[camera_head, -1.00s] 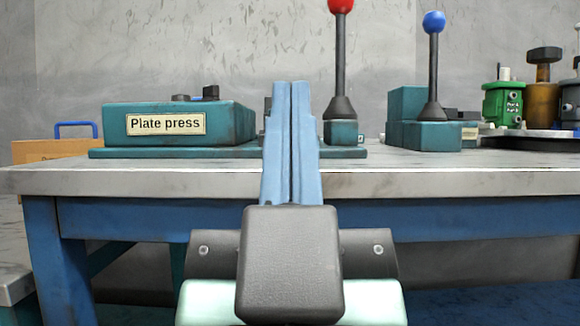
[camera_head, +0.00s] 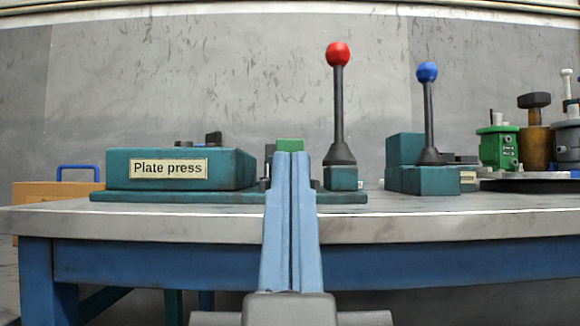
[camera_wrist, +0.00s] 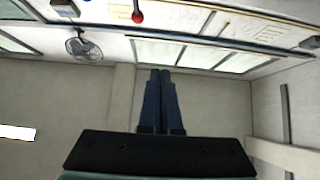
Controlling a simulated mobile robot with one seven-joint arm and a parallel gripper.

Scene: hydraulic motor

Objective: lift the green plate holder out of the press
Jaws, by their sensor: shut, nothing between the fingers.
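The plate press (camera_head: 180,169) is a teal machine with a "Plate press" label, standing on the table. To the right on its base, a red-knobbed lever (camera_head: 337,110) stands upright. A small green block (camera_head: 290,145), probably the plate holder, shows just above my fingertips between the press body and the lever; the rest is hidden behind my fingers. My gripper (camera_head: 290,156) has its blue fingers closed together, pointing up, empty, in front of the press. In the wrist view my gripper (camera_wrist: 161,72) also shows shut, facing the room's wall and windows.
The table edge (camera_head: 150,222) runs across in front of the press. A blue-knobbed lever device (camera_head: 427,115) stands to the right. Farther right are a green pump-like part (camera_head: 497,147) and a brown cylinder (camera_head: 535,148). A wooden box with a blue handle (camera_head: 60,190) is at left.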

